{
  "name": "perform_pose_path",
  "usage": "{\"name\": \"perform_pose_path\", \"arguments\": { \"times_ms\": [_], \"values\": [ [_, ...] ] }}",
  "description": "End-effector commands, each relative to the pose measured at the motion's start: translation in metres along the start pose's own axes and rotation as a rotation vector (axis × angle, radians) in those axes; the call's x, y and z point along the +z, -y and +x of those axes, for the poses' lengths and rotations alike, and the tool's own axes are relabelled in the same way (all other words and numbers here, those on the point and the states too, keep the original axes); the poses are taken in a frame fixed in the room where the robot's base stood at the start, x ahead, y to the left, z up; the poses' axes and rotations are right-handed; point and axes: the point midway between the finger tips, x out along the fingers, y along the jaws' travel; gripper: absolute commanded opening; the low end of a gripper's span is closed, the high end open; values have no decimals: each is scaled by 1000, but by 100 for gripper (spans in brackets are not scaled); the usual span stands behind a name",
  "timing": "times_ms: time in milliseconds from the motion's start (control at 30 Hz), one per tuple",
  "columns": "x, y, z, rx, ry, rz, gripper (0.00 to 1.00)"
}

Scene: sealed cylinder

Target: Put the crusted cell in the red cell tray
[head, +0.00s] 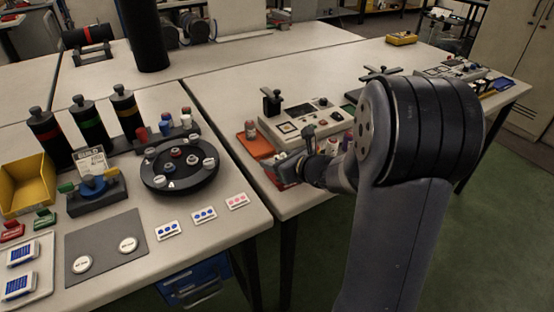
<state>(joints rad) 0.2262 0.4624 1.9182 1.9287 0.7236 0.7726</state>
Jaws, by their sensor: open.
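My gripper (291,158) is at the front of the right-hand table, low beside a grey instrument box, with its jaws open. A red tray (283,181) shows partly beneath and beside the gripper; much of it is hidden. A small cell (250,129), pale with a reddish top, stands upright on an orange mat (257,147) to the left of my gripper. More small cells (333,146) stand to the right of my gripper, partly hidden by my arm. I cannot tell at this size which cell is crusted.
The grey instrument box (298,122) with a dark clamp stands behind the gripper. On the left table are a black round carousel (179,167) with several cells, black cylinders (86,119), a yellow bin (27,184) and a grey mat (104,246).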

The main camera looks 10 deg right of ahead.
Motion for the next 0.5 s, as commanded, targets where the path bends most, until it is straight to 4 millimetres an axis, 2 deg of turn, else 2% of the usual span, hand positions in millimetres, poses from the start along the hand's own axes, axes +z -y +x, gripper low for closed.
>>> {"name": "perform_pose_path", "arguments": {
  "times_ms": [167,267,500],
  "values": [
    [5,0,-4,-1,0,0,52],
    [4,1,-22,-4,1,1,52],
    [5,1,-77,-6,1,0,52]
  ]
}}
